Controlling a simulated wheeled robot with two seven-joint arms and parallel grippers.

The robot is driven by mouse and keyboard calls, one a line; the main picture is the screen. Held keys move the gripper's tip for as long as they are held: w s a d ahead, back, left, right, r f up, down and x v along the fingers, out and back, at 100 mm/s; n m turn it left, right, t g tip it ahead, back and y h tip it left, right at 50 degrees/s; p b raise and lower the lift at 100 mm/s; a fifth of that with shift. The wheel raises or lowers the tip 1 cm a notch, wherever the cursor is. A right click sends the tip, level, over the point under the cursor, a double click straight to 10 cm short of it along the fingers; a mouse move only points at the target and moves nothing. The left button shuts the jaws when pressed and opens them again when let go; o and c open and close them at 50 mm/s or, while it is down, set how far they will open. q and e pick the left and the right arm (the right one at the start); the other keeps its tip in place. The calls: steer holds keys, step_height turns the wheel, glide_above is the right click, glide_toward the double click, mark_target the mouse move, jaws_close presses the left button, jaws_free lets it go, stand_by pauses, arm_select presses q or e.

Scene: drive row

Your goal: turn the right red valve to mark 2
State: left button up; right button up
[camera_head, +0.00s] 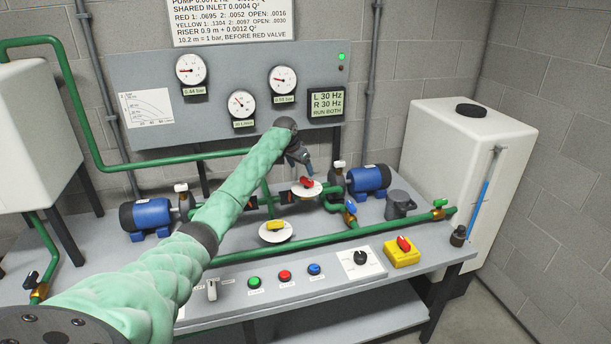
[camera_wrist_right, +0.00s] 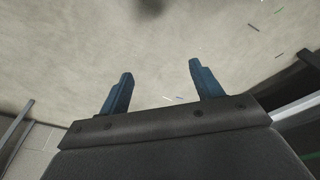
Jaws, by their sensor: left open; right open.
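A red valve handle (camera_head: 306,183) sits on a round white dial (camera_head: 312,192) on the green pipework between the two pumps. The marks on the dial are too small to read. My left gripper (camera_head: 308,168) is open, just above and behind the red handle in the head view. I cannot tell whether its fingers touch the handle. My left arm crosses the bench and hides part of the pipework to the left. My right gripper (camera_wrist_right: 160,78) shows in the right wrist view, open and empty, facing a pale surface.
A yellow valve handle (camera_head: 274,225) stands on another dial nearer the front. Blue pumps stand left (camera_head: 151,216) and right (camera_head: 369,179). Push buttons (camera_head: 285,275) and a yellow switch box (camera_head: 402,254) line the front edge. A white tank (camera_head: 450,150) stands at right. Gauges (camera_head: 283,79) are on the back panel.

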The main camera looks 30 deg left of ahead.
mark_target(306, 179)
arm_select(q)
steer(key=p+x, duration=0.2)
steer(key=x, duration=0.4)
steer(key=shift+w+d, duration=0.1)
steer(key=shift+d, duration=0.05)
steer(key=shift+d+f, duration=0.15)
steer(key=shift+f, duration=0.15)
steer(key=shift+w+f, duration=0.1)
steer(key=shift+f, duration=0.1)
arm_select(e)
steer(key=s+d+f, duration=0.3)
steer(key=s+f, duration=0.2)
steer(key=f, duration=0.1)
steer(key=shift+d+f, duration=0.2)
steer(key=shift+d, duration=0.1)
arm_select(q)
steer(key=shift+f, duration=0.1)
steer(key=c, duration=0.9)
steer(key=shift+p, duration=0.3)
steer(key=shift+c, duration=0.4)
arm_select(e)
steer(key=shift+s, duration=0.15)
